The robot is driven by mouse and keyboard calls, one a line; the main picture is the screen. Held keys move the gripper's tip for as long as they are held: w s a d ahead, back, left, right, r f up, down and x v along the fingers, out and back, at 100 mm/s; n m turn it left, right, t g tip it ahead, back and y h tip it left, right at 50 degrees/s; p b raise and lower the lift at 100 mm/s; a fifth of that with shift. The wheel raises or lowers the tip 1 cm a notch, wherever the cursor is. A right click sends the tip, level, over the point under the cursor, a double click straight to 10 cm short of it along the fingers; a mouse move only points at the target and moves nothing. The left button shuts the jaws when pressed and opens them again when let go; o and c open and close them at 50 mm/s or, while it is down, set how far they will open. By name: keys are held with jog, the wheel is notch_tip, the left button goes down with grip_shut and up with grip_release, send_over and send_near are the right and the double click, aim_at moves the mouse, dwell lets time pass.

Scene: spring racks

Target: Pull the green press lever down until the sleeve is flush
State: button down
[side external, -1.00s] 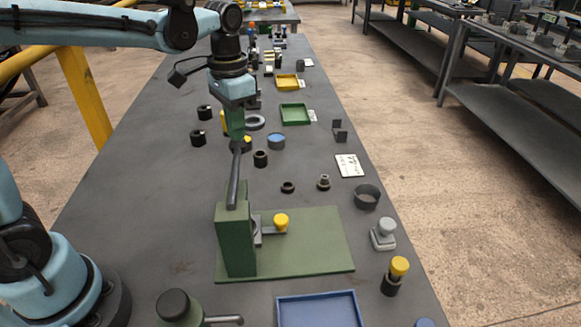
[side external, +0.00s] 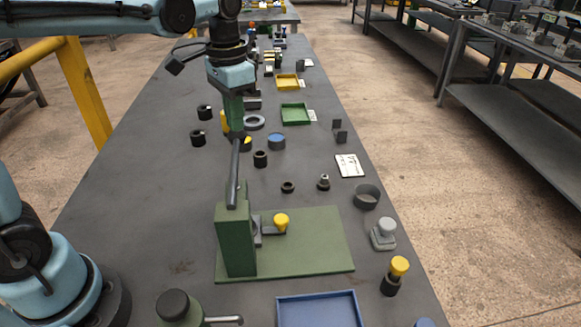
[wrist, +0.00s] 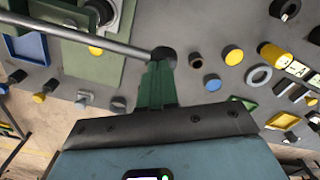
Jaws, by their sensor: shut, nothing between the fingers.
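The press is a green upright block (side external: 236,243) on a flat green base plate (side external: 320,250). Its lever is a dark grey rod (side external: 234,175) standing up from the block's top, nearly upright in the side view. In the wrist view the rod (wrist: 85,36) runs in from the left to a dark round knob (wrist: 164,57). My gripper (side external: 236,131) is shut at the lever's top end; its green fingers (wrist: 157,85) are right by the knob, and contact is not clear. A grey fitting with a yellow knob (side external: 281,220) sits beside the block. I cannot make out the sleeve's seating.
A blue tray (side external: 318,311) lies in front of the base plate. Black rings (side external: 288,187), a blue-topped cylinder (side external: 276,142), a grey ring (side external: 366,197) and yellow-knobbed parts (side external: 398,270) stand around. A white label (side external: 349,166) lies at the right.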

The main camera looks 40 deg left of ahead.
aim_at(234, 162)
notch_tip(234, 162, up, 10)
jog(key=shift+r, duration=0.25)
dwell(1.1)
jog(key=shift+s+f, duration=0.1)
